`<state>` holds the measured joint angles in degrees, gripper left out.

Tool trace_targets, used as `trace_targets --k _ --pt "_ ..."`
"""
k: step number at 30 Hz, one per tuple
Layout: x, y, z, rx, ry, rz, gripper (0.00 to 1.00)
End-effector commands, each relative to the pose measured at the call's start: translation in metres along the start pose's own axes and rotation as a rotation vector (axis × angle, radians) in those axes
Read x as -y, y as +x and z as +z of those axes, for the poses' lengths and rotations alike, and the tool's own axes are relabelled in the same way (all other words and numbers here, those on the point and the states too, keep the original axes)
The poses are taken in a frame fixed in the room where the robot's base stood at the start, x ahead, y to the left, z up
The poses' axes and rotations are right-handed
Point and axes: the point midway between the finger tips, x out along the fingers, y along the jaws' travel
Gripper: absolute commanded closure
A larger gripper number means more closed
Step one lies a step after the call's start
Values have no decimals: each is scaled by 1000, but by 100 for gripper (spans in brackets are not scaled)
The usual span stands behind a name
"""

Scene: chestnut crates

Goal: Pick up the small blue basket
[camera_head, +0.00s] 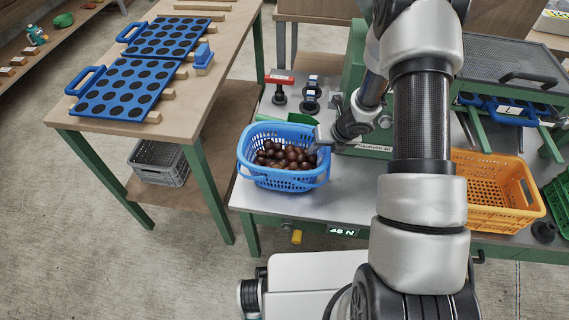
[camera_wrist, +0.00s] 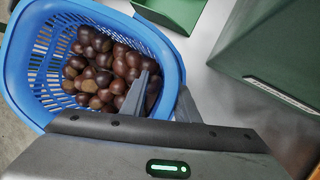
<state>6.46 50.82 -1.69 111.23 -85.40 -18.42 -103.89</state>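The small blue basket (camera_head: 261,174) stands upright at the front left of the grey metal bench and holds many brown chestnuts (camera_head: 287,156). My gripper (camera_head: 322,139) is at the basket's right rim. In the wrist view, the basket (camera_wrist: 22,62) fills the upper left, with the chestnuts (camera_wrist: 100,68) inside. My gripper's fingers (camera_wrist: 166,98) are close together, one inside the basket and one outside, with the blue rim between them. They look shut on the rim. The basket seems to rest on the bench; its underside is hidden.
An orange crate (camera_head: 500,212) stands right of my arm, with a green crate (camera_head: 560,200) at the right edge. A green machine (camera_head: 352,70) is behind the basket. A wooden table (camera_head: 190,105) with blue trays (camera_head: 128,88) stands left; a grey crate (camera_head: 160,164) sits on its lower shelf.

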Motion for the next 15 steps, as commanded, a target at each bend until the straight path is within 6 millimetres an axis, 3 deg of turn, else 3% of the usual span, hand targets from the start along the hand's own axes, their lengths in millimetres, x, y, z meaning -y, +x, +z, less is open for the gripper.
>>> trace_targets --k 6,11,15 --pt "0 0 1 1 0 0 74" --pt "0 0 1 1 -1 0 100" --pt "0 0 1 1 -1 -1 100"
